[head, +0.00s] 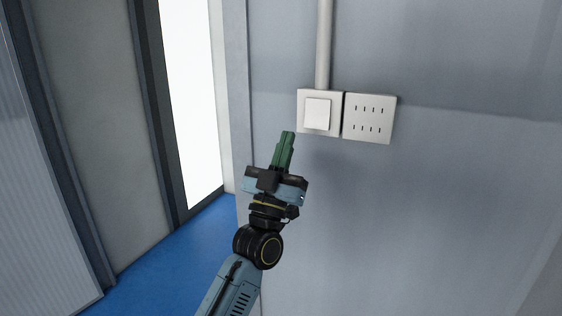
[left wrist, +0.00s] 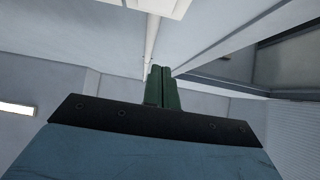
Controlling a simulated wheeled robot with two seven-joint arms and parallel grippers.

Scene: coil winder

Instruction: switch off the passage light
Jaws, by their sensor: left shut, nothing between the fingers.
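The light switch (head: 317,114) is a white square rocker in a white plate on the grey wall. My left gripper (head: 288,134) is below and to the left of the switch in the head view. Its green fingers are shut together with nothing between them, and they point up. In the picture a gap shows between the fingertips and the switch plate. The left wrist view shows the shut green fingers (left wrist: 162,72) and, at its top edge, the underside of a white plate (left wrist: 160,6). My right gripper is not in view.
A white socket plate (head: 369,117) with slots sits directly right of the switch. A grey conduit (head: 324,45) runs up the wall from the switch. At left are a bright doorway (head: 193,100) and blue floor (head: 175,245). The wall below the plates is bare.

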